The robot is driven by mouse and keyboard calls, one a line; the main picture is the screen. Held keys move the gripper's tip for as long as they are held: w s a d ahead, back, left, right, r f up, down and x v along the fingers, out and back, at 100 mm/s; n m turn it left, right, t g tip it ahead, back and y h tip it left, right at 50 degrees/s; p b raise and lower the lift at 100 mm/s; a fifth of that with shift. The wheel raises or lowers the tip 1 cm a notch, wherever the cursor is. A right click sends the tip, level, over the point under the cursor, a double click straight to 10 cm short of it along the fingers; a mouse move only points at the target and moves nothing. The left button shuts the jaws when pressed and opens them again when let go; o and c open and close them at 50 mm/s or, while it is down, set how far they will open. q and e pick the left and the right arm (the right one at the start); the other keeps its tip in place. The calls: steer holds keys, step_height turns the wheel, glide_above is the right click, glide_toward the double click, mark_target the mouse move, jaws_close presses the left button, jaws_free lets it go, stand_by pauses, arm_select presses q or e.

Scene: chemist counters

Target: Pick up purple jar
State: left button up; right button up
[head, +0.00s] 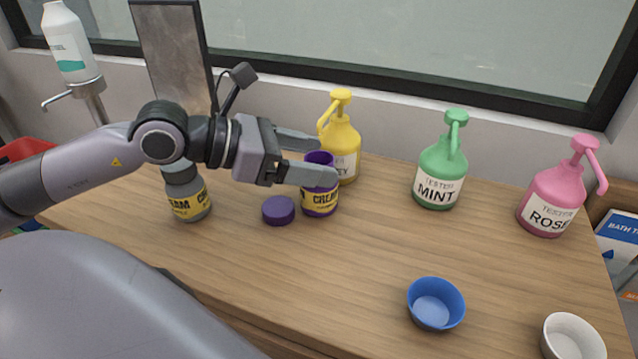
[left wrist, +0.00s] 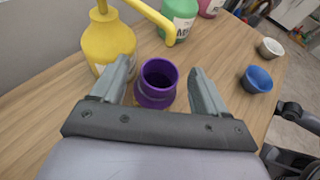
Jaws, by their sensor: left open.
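The purple jar (head: 320,198) stands upright on the wooden counter with its top open and a yellow label reading CREAM. Its round purple lid (head: 278,210) lies on the counter just left of it. My left gripper (head: 330,160) is open, with its fingers at the height of the jar's upper part. In the left wrist view the jar (left wrist: 157,82) shows between the two fingers of my left gripper (left wrist: 163,78), with a gap on each side. Part of the jar's upper body is hidden by the near finger in the head view. My right gripper is not in view.
A yellow pump bottle (head: 343,145) stands close behind the jar. A grey cream jar (head: 187,197) is at left, under my arm. A green MINT bottle (head: 440,165), a pink ROSE bottle (head: 553,195), a blue bowl (head: 436,304) and a white bowl (head: 572,338) stand right. The middle front is clear.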

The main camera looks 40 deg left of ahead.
arm_select(q)
steer(key=shift+x, duration=0.75)
jaws_close()
steer(key=shift+r, duration=0.1)
